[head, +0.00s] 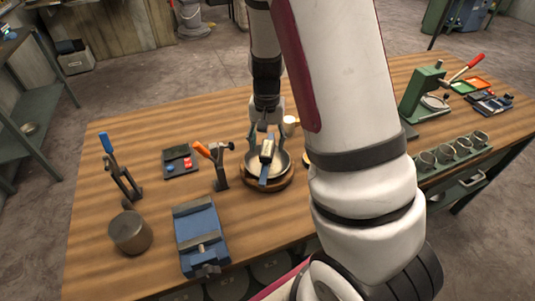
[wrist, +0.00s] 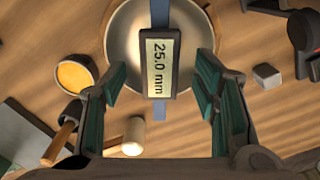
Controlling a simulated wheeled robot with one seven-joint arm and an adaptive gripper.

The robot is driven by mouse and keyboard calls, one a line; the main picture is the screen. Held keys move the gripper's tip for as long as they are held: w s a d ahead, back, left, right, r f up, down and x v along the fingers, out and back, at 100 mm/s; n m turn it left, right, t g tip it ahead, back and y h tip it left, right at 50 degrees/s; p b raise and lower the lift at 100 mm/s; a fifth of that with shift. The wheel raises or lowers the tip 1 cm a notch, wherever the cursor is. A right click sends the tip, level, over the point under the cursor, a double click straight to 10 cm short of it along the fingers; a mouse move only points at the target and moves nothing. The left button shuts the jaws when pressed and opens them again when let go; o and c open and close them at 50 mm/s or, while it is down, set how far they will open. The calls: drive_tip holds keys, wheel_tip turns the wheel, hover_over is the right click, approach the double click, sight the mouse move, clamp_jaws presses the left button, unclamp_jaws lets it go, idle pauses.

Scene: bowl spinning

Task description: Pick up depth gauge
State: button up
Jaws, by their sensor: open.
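The depth gauge (wrist: 159,66) has a dark body with a pale display reading 25.0 mm and a blue bar. In the wrist view it lies across the metal bowl (wrist: 125,32). In the head view the gauge (head: 267,151) rests tilted in or over the bowl (head: 283,165), its blue bar hanging toward the front rim. The bowl stands on a round wooden base (head: 270,186). My gripper (wrist: 162,75) is open, its green-padded fingers on either side of the gauge with visible gaps. In the head view my gripper (head: 265,127) is just behind the gauge, partly hard to make out.
A blue vise (head: 200,237), a metal cylinder (head: 130,232) and an orange-handled clamp (head: 219,165) stand left and front of the bowl. My arm hides the table's middle right.

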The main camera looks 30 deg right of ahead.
sight(267, 147)
drive_tip(key=shift+f, duration=1.5)
clamp_jaws()
